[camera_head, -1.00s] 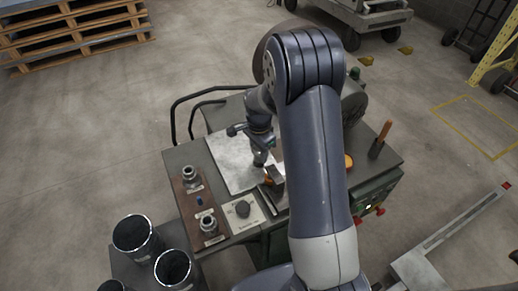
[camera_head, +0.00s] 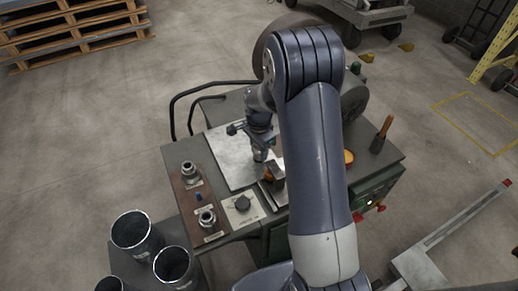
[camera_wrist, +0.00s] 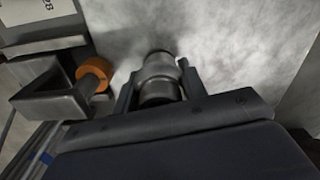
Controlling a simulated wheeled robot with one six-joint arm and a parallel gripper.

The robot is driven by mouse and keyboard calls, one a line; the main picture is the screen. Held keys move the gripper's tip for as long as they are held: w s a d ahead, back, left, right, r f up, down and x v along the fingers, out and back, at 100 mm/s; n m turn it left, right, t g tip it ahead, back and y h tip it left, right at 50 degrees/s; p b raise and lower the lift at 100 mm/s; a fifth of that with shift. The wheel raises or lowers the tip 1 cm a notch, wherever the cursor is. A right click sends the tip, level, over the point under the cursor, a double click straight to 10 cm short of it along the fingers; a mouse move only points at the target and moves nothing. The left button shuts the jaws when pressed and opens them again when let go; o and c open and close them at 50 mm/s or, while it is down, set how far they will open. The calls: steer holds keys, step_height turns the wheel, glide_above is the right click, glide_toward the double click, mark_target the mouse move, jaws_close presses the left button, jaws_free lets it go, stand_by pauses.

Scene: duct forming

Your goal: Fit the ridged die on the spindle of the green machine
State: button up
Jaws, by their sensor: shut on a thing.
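My gripper (camera_wrist: 158,84) is shut on a grey metal cylindrical piece with a raised collar, the die (camera_wrist: 159,66). A finger lies on each side of it; whether its surface is ridged is not clear. In the head view my gripper (camera_head: 259,152) is over the green machine's top (camera_head: 180,152), by the pale metal sheet (camera_head: 228,160). A metal bracket (camera_wrist: 45,98) with an orange ring (camera_wrist: 95,74) is left of the held die in the wrist view, apart from it. I cannot make out the spindle for certain; my arm covers part of the machine.
Two other metal fittings, one farther back (camera_head: 190,170) and one nearer (camera_head: 207,217), stand on a brown board at the machine's left. Dark tubes (camera_head: 133,230) stand at front left. An orange-handled tool (camera_head: 385,127) stands at the right.

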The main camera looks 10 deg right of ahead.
steer(key=shift+f, duration=0.2)
steer(key=o, duration=1.4)
step_height(320, 180, up, 11)
steer(key=shift+f+b, duration=0.1)
steer(key=shift+b, duration=0.25)
step_height(320, 180, down, 11)
steer(key=shift+r+p, duration=0.1)
steer(key=shift+p, duration=0.2)
steer(key=shift+r, duration=0.3)
